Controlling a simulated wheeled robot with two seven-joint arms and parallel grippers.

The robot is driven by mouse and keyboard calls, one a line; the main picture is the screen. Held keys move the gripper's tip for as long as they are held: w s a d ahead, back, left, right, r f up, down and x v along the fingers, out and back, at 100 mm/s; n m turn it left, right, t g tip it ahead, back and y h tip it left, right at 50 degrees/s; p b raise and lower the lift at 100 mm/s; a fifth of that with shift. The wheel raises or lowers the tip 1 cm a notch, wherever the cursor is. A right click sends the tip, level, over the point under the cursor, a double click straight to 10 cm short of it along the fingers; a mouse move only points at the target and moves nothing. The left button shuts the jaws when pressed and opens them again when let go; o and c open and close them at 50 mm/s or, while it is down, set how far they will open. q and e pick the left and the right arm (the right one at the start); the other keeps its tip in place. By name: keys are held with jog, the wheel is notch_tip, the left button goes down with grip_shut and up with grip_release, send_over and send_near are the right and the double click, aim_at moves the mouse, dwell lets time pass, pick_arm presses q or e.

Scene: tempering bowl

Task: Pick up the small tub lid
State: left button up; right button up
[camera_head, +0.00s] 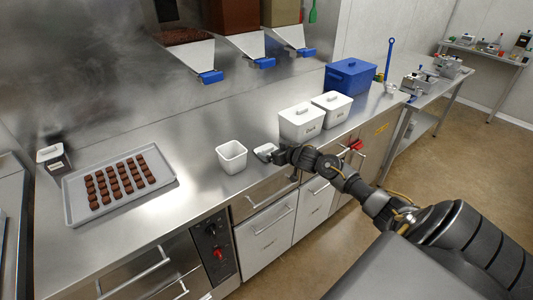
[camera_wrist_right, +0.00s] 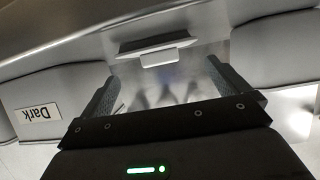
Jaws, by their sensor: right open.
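The small tub lid (camera_head: 265,149) is white and lies on the steel counter just right of the open, white small tub (camera_head: 231,157). My right gripper (camera_head: 277,156) is at the lid's near right side, close to the counter's front edge, and partly covers it. In the right wrist view, the gripper (camera_wrist_right: 160,85) is open and empty. A pale slab with a raised grip, seemingly the lid (camera_wrist_right: 158,47), shows ahead, between and beyond the fingertips. Whether the fingers touch it cannot be told. My left gripper is not in view.
A tray (camera_head: 75,206) of chocolates and a small labelled container (camera_head: 53,160) are left. Dispenser chutes (camera_head: 190,58) hang above the back. The counter (camera_head: 190,140) left of the small tub is clear.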

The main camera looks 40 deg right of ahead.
aim_at(269, 149)
jog(key=shift+w, duration=0.3)
jog(key=p+x, duration=0.1)
jog(key=x, duration=0.3)
jog(key=shift+w+f, duration=0.1)
jog(key=shift+f, duration=0.15)
jog(key=c, duration=0.8)
